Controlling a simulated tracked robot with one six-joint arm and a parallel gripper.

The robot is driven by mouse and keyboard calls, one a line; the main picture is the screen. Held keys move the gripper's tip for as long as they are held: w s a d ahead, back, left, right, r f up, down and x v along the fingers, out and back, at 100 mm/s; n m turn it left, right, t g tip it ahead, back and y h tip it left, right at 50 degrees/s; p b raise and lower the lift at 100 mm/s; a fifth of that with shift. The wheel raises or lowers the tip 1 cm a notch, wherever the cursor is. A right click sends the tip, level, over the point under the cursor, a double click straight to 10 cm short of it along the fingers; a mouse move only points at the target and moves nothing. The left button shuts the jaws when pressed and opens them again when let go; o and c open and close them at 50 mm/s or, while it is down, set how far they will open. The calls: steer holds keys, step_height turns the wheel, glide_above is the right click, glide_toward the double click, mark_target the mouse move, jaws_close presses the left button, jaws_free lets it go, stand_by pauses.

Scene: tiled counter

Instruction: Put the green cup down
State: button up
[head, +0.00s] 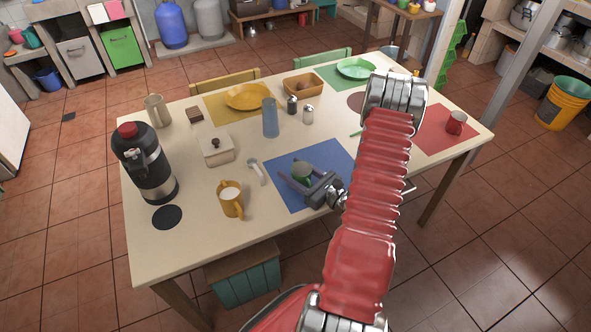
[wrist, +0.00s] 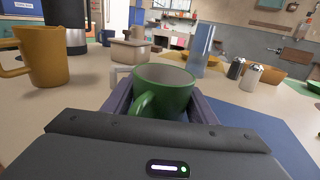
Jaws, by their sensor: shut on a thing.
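The green cup (wrist: 168,88) is upright between the fingers of my gripper (wrist: 160,104) in the wrist view, its handle toward the camera. In the head view the green cup (head: 301,171) shows small between the dark fingers of my gripper (head: 296,177), over the blue placemat (head: 316,158). My gripper is shut on the cup. The cup's underside is hidden, so I cannot tell whether it touches the placemat or is held just above it.
A yellow mug (head: 231,199) with a white filling stands left of my gripper. Bare table lies in front of the blue placemat.

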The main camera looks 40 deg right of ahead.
steer(key=o, duration=1.1)
steer(key=s, duration=0.3)
steer(key=s+d, duration=0.1)
steer(key=s, duration=0.6)
steer(key=shift+s+d, duration=0.15)
steer(key=shift+s, duration=0.85)
